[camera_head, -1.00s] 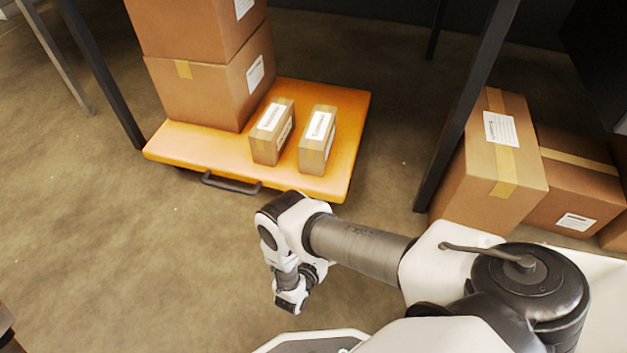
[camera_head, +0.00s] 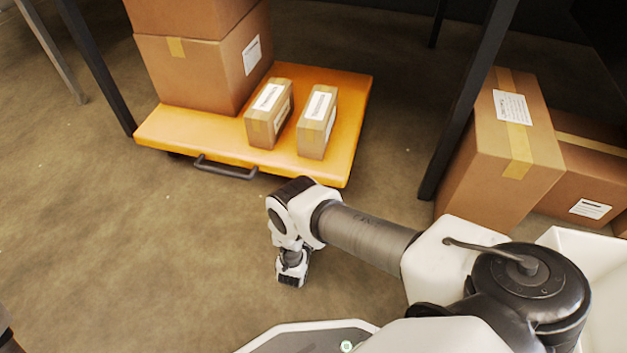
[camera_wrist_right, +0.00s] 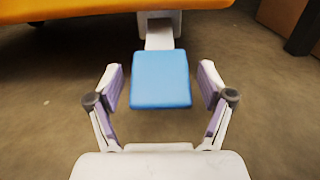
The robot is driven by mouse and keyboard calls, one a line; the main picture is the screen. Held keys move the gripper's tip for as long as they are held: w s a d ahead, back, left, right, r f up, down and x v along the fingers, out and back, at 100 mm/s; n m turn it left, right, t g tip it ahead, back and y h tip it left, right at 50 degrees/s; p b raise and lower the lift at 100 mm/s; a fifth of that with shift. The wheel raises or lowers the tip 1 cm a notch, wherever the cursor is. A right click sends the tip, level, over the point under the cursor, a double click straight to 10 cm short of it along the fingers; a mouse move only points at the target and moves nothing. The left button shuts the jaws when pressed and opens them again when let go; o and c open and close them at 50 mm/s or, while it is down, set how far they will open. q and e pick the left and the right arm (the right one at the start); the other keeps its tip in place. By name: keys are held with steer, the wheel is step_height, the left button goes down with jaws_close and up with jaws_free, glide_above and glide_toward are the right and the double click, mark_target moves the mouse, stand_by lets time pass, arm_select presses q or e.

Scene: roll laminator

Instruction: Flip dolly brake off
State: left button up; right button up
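The orange dolly (camera_head: 210,135) stands on the floor with its dark handle bar (camera_head: 225,168) at the near edge. Its orange edge crosses the top of the right wrist view (camera_wrist_right: 70,8). A blue pedal-like pad (camera_wrist_right: 160,80), which looks like the brake, sticks out on a pale bracket (camera_wrist_right: 159,32) below that edge. My right gripper (camera_wrist_right: 160,87) is open. The pad shows between its spread fingers, with gaps on both sides. In the head view my right arm hides the pad, and the gripper's fingers cannot be made out. My left gripper is not in view.
Large cartons (camera_head: 200,70) and two small boxes (camera_head: 269,112) (camera_head: 317,122) ride on the dolly. Dark rack posts (camera_head: 470,95) (camera_head: 98,68) stand on either side. More cartons (camera_head: 497,155) sit at the right. The floor at left (camera_head: 120,240) is clear.

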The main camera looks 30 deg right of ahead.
jaws_close()
steer(key=shift+r+p, duration=0.35)
steer(key=shift+p, duration=0.2)
step_height(320, 180, up, 5)
steer(key=g+y+p, duration=0.3)
steer(key=y+p, duration=0.1)
steer(key=p, duration=0.7)
steer(key=shift+s+a+g, duration=0.1)
steer(key=shift+a+g, duration=0.05)
steer(key=shift+g, duration=0.25)
steer(key=shift+r+g+y+p, duration=0.25)
steer(key=shift+g+y+p, duration=0.15)
steer(key=shift+y+p, duration=0.4)
steer(key=shift+o, duration=1.7)
jaws_free()
